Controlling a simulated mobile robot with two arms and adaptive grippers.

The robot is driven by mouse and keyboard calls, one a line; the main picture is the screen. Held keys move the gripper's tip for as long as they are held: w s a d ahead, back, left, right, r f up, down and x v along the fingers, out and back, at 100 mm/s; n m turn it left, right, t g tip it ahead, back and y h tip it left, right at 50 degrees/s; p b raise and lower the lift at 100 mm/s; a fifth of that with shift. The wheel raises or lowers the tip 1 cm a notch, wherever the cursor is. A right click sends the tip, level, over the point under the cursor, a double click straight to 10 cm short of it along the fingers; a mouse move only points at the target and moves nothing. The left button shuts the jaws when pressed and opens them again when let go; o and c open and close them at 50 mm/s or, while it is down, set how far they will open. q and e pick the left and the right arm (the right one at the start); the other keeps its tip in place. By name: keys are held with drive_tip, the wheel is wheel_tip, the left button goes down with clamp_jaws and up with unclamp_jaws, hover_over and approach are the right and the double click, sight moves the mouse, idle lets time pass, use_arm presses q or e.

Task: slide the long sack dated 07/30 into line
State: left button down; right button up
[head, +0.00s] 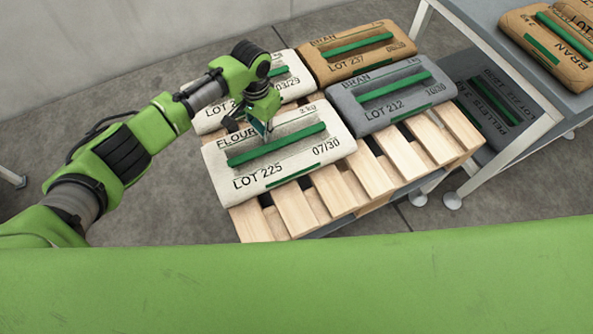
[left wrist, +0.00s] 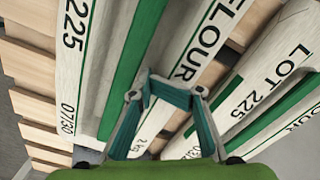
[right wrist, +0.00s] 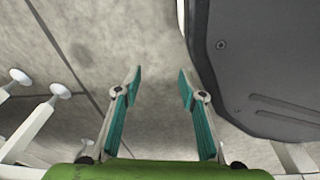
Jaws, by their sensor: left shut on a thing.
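The long white flour sack dated 07/30 (head: 318,146), marked LOT 225 with a green strip along its middle, lies on the front left of the wooden pallet (head: 330,190). It shows close up in the left wrist view (left wrist: 72,70). My left gripper (head: 267,134) reaches down onto the top of this sack beside the green strip and is shut on it; the exact pinch is hard to see. In the left wrist view its fingers (left wrist: 168,90) come close together at the sack. My right gripper (right wrist: 160,78) is open and empty above the floor.
A white sack dated 03/29 (head: 291,85) lies just behind, partly hidden by my left arm. A brown bran sack (head: 357,50) and a grey bran sack (head: 393,86) fill the pallet's back right. Bare slats show in front.

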sight(276, 130)
use_arm(q)
drive_tip(key=shift+w+a, duration=0.2)
drive_tip(key=shift+w, duration=0.15)
drive_tip(key=shift+d, duration=0.15)
drive_tip(key=shift+s+d, duration=0.2)
drive_tip(key=shift+d, duration=1.7)
use_arm(e)
drive_tip(key=shift+w+a+r, duration=0.1)
drive_tip(key=shift+w+a, duration=0.2)
drive_tip(key=shift+a, duration=0.25)
use_arm(q)
drive_tip(key=shift+f, duration=0.1)
drive_tip(key=shift+w, duration=0.15)
